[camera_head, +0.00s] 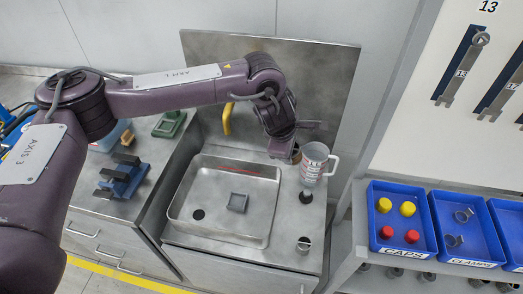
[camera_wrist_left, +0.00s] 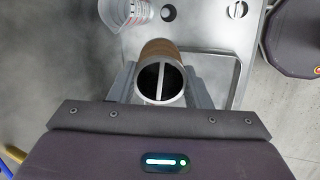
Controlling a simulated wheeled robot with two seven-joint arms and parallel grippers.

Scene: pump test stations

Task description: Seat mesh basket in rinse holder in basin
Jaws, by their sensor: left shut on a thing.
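My left gripper (camera_head: 294,139) is shut on the mesh basket, at the back right of the basin. The wrist view shows the basket (camera_wrist_left: 160,78) as a short cylinder with a brownish side, an open grey rim and a bar across its mouth, between the two fingers. In the head view only a small brownish part of the basket (camera_head: 296,156) shows below the gripper. The rinse holder (camera_head: 237,203) is a small square grey frame on the floor of the steel basin (camera_head: 262,238), apart from the basket. My right gripper is not in view.
A clear measuring jug (camera_head: 314,161) stands on the counter right of the basin, close to the gripper. A yellow tap (camera_head: 227,119) is behind the basin. Blue bins (camera_head: 403,246) with caps and clamps stand at right. A blue rack (camera_head: 124,180) is at left.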

